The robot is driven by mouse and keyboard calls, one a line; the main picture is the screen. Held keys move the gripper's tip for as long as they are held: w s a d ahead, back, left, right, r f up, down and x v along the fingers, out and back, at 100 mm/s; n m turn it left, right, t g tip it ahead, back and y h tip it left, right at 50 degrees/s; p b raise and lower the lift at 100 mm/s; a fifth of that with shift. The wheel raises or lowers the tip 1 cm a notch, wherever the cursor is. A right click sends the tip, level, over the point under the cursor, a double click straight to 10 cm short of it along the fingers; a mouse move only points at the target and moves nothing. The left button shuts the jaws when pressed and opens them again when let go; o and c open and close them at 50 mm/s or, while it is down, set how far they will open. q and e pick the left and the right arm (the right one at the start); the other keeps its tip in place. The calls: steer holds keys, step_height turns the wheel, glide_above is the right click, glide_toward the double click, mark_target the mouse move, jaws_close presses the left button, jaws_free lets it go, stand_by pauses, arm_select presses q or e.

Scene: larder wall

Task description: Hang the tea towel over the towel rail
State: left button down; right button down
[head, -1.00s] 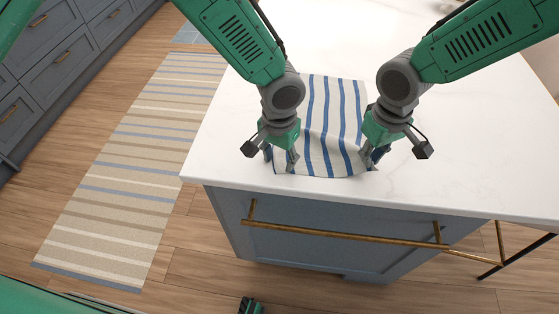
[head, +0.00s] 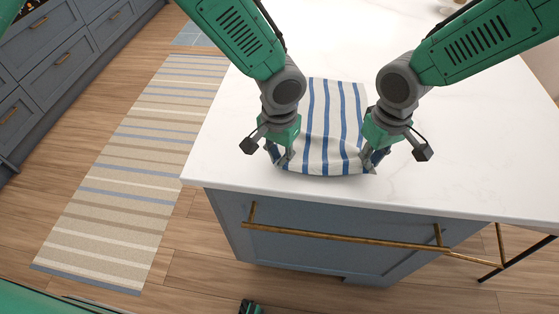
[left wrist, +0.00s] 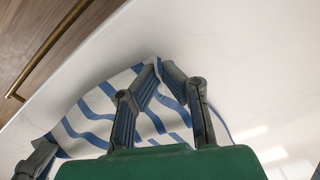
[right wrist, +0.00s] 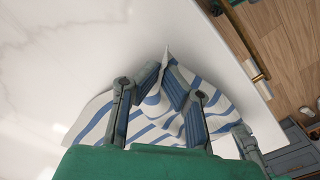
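The white tea towel with blue stripes (head: 325,130) lies on the white worktop near its front edge. Its near edge is bunched and looks slightly raised between my grippers. My left gripper (head: 279,158) is shut on the near left corner; in the left wrist view the fingers (left wrist: 160,68) pinch the cloth (left wrist: 95,110). My right gripper (head: 371,160) is shut on the near right corner; in the right wrist view a fold of cloth (right wrist: 205,100) stands up between its fingers (right wrist: 164,70). The brass towel rail (head: 340,237) runs along the blue-grey front below the worktop, bare.
The white worktop (head: 470,170) is clear around the towel. A striped rug (head: 130,180) lies on the wooden floor at the left, beside grey drawer units (head: 60,55). A dark-legged brass frame (head: 500,245) stands at the right end of the rail.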

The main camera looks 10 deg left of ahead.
arm_select(q)
step_height(320, 180, up, 3)
steer(key=shift+r, duration=0.2)
